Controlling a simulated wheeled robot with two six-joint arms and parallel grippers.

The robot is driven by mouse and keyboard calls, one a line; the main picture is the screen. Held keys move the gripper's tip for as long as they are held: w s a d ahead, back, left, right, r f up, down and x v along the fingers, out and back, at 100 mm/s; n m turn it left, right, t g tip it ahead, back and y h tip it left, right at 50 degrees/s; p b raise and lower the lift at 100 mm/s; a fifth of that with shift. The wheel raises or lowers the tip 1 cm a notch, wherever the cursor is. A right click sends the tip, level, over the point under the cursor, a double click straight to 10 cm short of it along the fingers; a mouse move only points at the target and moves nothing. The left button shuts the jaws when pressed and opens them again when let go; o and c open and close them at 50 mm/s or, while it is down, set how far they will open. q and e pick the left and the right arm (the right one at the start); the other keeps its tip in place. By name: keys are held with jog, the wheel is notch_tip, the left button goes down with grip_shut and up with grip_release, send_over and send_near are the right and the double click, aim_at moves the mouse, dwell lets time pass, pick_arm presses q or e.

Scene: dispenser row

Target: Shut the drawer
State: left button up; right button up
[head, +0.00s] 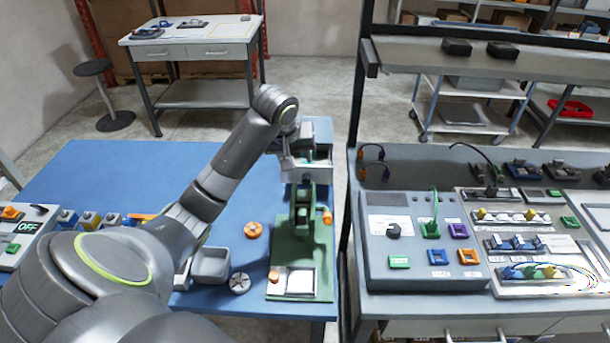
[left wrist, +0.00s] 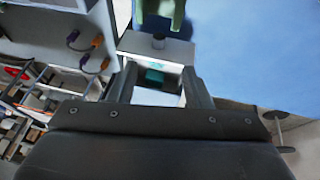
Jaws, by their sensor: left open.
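A small pale dispenser unit (head: 318,128) stands on the blue table behind a green press. Its white drawer (head: 304,172) sticks out toward the press, open at the top, with something teal inside. In the left wrist view the white drawer (left wrist: 158,47) lies ahead, with a teal piece (left wrist: 154,76) in it. My left gripper (head: 300,146) is above the drawer, partly hidden by its own wrist. In the left wrist view my left gripper (left wrist: 159,84) is open, with its fingers to either side of the drawer's opening; contact cannot be told. My right gripper is out of view.
The green press (head: 303,225) stands close in front of the drawer. An orange wheel (head: 253,230), a grey bin (head: 211,265) and a metal knob (head: 239,283) lie to its left. Blue tabletop (head: 90,170) at the left is clear.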

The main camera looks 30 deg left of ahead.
pick_arm(q)
send_near(306, 179)
jog(key=p+x, duration=0.1)
jog(key=x, duration=0.5)
jog(key=shift+s+f, duration=0.1)
jog(key=shift+x, duration=0.85)
jog(key=shift+w+f, duration=0.3)
jog(key=shift+f, duration=0.15)
jog(key=shift+a, duration=0.1)
grip_shut()
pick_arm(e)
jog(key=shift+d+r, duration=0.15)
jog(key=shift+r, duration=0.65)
